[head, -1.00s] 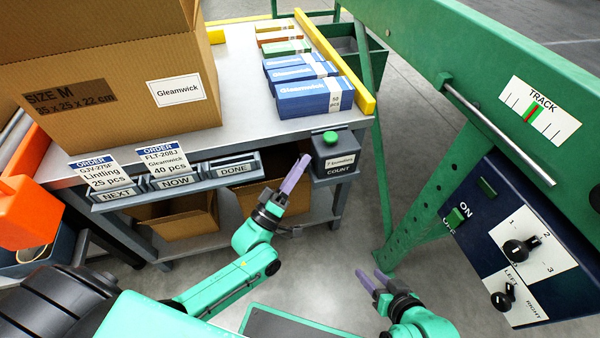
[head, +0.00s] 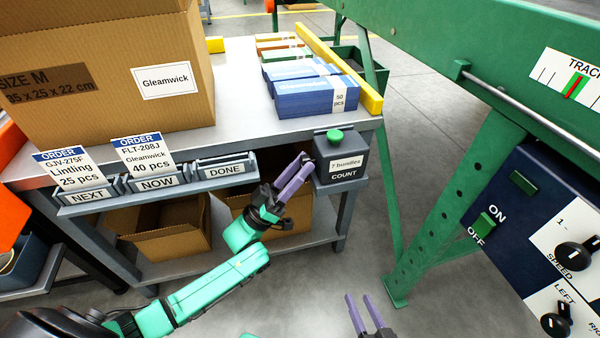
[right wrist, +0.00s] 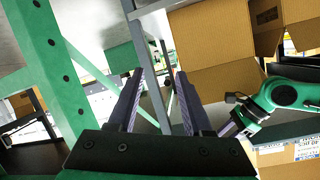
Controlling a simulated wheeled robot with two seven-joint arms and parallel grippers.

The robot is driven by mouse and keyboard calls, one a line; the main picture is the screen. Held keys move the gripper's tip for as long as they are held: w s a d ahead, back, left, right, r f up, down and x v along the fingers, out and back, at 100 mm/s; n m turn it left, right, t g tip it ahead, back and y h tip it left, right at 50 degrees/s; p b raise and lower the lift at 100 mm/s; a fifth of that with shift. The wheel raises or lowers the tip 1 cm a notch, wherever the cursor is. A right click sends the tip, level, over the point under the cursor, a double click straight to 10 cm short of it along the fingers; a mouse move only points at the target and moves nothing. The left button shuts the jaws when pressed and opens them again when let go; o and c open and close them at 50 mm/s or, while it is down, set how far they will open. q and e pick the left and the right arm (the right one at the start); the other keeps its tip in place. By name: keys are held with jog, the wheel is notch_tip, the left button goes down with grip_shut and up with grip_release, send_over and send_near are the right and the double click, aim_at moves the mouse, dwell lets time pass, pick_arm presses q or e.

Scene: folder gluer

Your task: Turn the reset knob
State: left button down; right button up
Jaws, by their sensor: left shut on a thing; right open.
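The dark counter box (head: 340,158) hangs at the right front corner of the table. It reads "7 bundles COUNT" and has a green button (head: 335,137) on top. My left gripper (head: 307,162) has its fingertips at the box's left side, shut on a small dark part there. This seems to be the reset knob, mostly hidden by the fingers, so its angle cannot be told. My right gripper (head: 360,298) is open and empty, low in front of the machine; its fingers also show in the right wrist view (right wrist: 157,76).
A large carton (head: 110,75), blue packs (head: 305,96) and order cards (head: 145,153) stand on or along the table (head: 240,135). Cartons (head: 165,235) sit on the lower shelf. The green machine frame (head: 455,200) and its control panel (head: 510,230) stand at the right.

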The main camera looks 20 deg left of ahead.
jog(key=w+d+r+t+b, duration=0.1)
jog(key=w+r+t, duration=0.2)
jog(key=w+r, duration=0.35)
jog(key=w+r+t+b, duration=0.1)
jog(key=w+r+t, duration=0.25)
jog(key=r, duration=0.65)
pick_arm(q)
jog(key=m+g+h, duration=0.2)
jog(key=m, duration=0.1)
jog(key=m+g+h+b, duration=0.1)
jog(key=m+g+h, duration=0.1)
jog(key=m, duration=0.1)
jog(key=shift+w+m+g, duration=0.1)
jog(key=shift+m+g, duration=0.3)
pick_arm(e)
notch_tip(320, 180, up, 21)
jog(key=d+n+t+y, duration=0.2)
jog(key=t+y, duration=0.1)
jog(key=t, duration=0.3)
jog(key=shift+w+d+f+n+y, duration=0.2)
jog(key=shift+w+d+n+y, duration=0.05)
jog(key=shift+n+y, duration=0.05)
pick_arm(q)
jog(key=c, duration=0.8)
grip_release()
jog(key=shift+o, duration=0.2)
